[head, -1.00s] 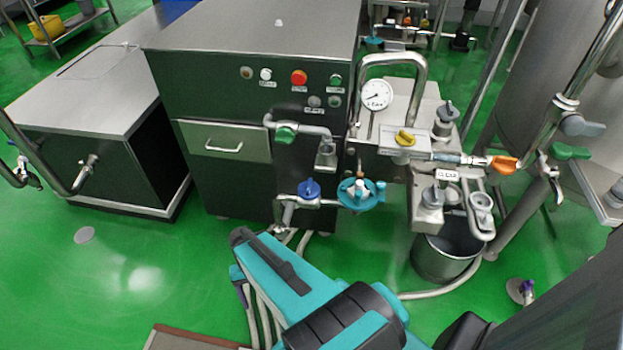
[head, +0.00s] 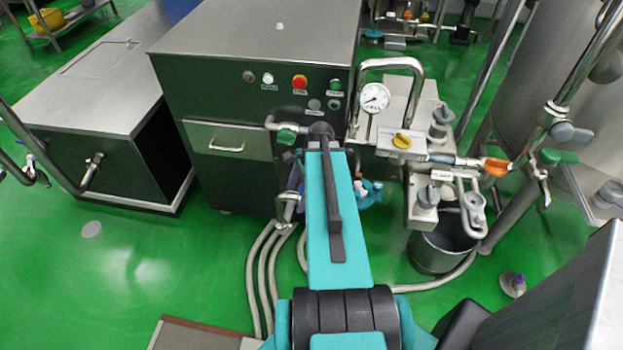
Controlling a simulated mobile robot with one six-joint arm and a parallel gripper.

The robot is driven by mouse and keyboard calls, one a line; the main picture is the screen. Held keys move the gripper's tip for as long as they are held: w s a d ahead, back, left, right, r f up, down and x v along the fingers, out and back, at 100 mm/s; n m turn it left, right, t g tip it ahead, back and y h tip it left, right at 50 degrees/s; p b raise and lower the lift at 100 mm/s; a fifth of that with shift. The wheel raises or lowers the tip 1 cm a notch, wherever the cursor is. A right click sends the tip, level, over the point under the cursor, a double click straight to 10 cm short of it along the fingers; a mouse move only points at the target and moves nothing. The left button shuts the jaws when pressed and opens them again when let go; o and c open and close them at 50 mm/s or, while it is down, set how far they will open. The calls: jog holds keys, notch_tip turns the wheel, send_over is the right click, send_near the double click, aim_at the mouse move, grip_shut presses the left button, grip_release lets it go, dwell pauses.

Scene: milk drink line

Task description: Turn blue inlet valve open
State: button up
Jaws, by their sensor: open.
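The blue inlet valve (head: 295,178) is on the pipework at the front of the dark cabinet. Only a bluish sliver of it shows at the left edge of my arm, and my arm hides the rest. Its handle position cannot be read. The pipe end (head: 288,203) below it shows. My teal arm reaches from the bottom of the picture up across the valve area. My gripper is not in view, so its distance from the valve cannot be told.
A teal round valve (head: 371,190) shows partly just right of my arm. A green-handled valve (head: 286,136) sits above. Hoses (head: 262,270) run across the green floor.

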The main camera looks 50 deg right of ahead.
jog(key=s+d+r+m+t+p, duration=0.1)
jog(key=s+d+r+m, duration=0.1)
jog(key=d+r, duration=0.3)
jog(key=s+d+r+m+t+h+p, duration=0.1)
jog(key=s+d+r+m, duration=0.1)
jog(key=d+r, duration=0.3)
jog(key=shift+d+r+m, duration=0.3)
jog(key=shift+r+m, duration=0.35)
jog(key=shift+m, duration=0.25)
jog(key=shift+w+f, duration=0.1)
jog(key=shift+f, duration=0.05)
jog(key=shift+p+x, duration=1.5)
jog(key=shift+x, duration=5.25)
jog(key=shift+c, duration=0.4)
jog(key=c, duration=1)
jog(key=shift+o, duration=0.2)
